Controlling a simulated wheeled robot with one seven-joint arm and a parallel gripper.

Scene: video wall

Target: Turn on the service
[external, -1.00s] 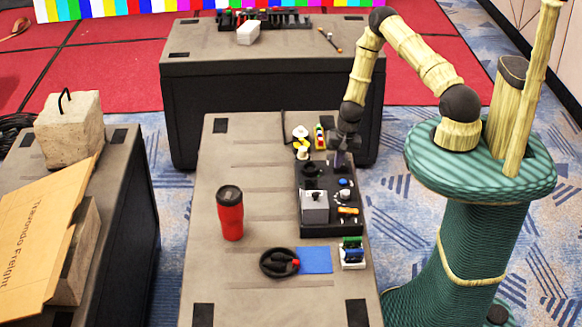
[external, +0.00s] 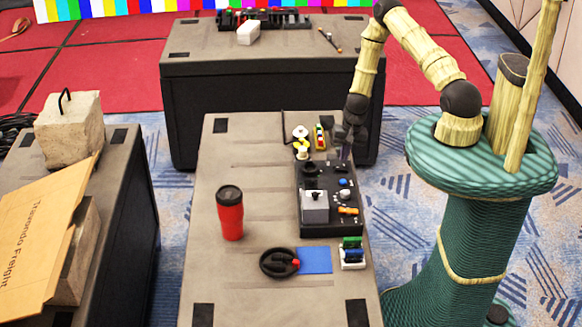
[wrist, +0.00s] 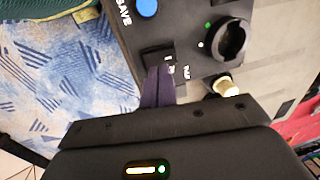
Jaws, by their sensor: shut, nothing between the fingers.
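A black control panel box (external: 327,226) lies on the near case table. It carries a grey block with a lever (external: 314,205), blue and orange controls, and a black knob (external: 310,168). My gripper (external: 346,154) is at the panel's far right end, fingers down. In the wrist view its dark fingers (wrist: 157,88) are together and empty, at the near edge of a black rocker switch (wrist: 158,57); I cannot tell if they touch. The small label beside the switch is hard to read. The wrist view also shows the knob (wrist: 232,40) with a green light and a blue button (wrist: 146,7) labelled SAVE.
Small coloured items stand beyond the panel. Another case table (external: 270,70) is behind.

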